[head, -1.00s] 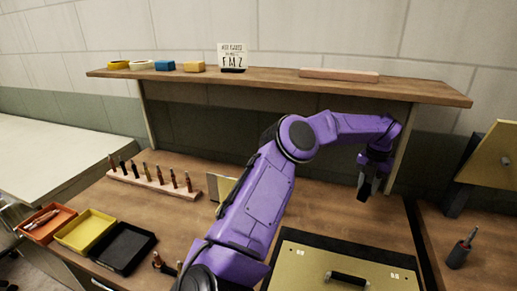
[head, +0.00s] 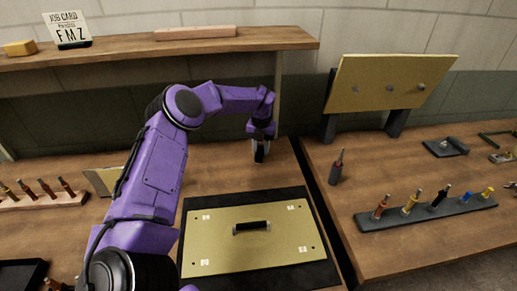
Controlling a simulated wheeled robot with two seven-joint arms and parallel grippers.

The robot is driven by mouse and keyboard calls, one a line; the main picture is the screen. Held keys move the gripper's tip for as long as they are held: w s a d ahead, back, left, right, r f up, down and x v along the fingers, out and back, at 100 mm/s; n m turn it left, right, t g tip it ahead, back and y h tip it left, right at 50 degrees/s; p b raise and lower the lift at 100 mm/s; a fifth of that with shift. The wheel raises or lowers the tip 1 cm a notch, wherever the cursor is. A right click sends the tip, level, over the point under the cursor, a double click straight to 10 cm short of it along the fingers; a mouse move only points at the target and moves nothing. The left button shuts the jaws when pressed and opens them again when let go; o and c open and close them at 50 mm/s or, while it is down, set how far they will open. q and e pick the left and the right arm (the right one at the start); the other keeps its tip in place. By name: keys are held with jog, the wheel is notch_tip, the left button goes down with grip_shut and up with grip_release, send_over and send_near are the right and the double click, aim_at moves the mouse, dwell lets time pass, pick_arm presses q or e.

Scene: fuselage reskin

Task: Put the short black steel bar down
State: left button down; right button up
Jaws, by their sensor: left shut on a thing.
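My left gripper (head: 260,146) hangs at the end of the purple arm, over the back part of the wooden bench and behind the gold panel. It points down and is shut on a small dark piece, which looks like the short black steel bar (head: 259,155). The fingers hide much of the bar. I cannot tell whether its lower end touches the bench top (head: 225,172). My right gripper is not in view.
A gold panel (head: 215,238) with a black handle (head: 252,227) lies on a dark mat in front. A shelf (head: 130,48) runs behind. To the right, a second bench holds a tilted gold plate (head: 385,85), a dark tool (head: 337,168) and a tool rack (head: 430,212).

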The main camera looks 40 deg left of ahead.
pick_arm(q)
jog(key=shift+f, duration=0.9)
jog(key=shift+w+f, duration=0.1)
jog(key=shift+d+f, duration=0.1)
jog(key=shift+f, duration=0.1)
jog(key=c, duration=0.8)
grip_release()
jog(key=shift+r, duration=0.1)
